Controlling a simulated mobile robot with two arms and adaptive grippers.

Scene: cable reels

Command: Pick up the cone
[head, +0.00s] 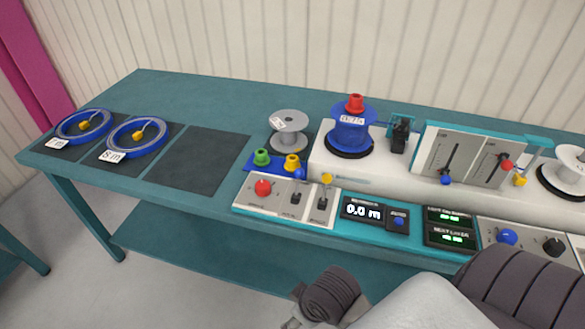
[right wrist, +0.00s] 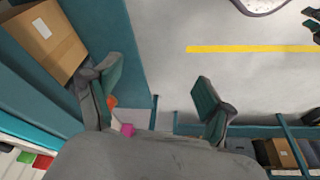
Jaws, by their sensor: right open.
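A red cone (head: 355,103) sits on top of the blue cable reel (head: 352,131), which stands on the white machine block. A green cone (head: 261,158) and a yellow cone (head: 292,162) stand side by side on a blue holder (head: 276,171) in front of a grey reel (head: 288,130). My right gripper (right wrist: 157,97) is open in the right wrist view, its two fingers wide apart with nothing between them. It is over the floor, away from the cones. My left gripper does not show.
The teal bench (head: 200,95) carries two blue cable coils (head: 138,137) on dark mats and one empty mat (head: 197,160). A control panel (head: 290,202) with knobs and levers lines the front edge. A cardboard box (right wrist: 45,40) shows in the right wrist view.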

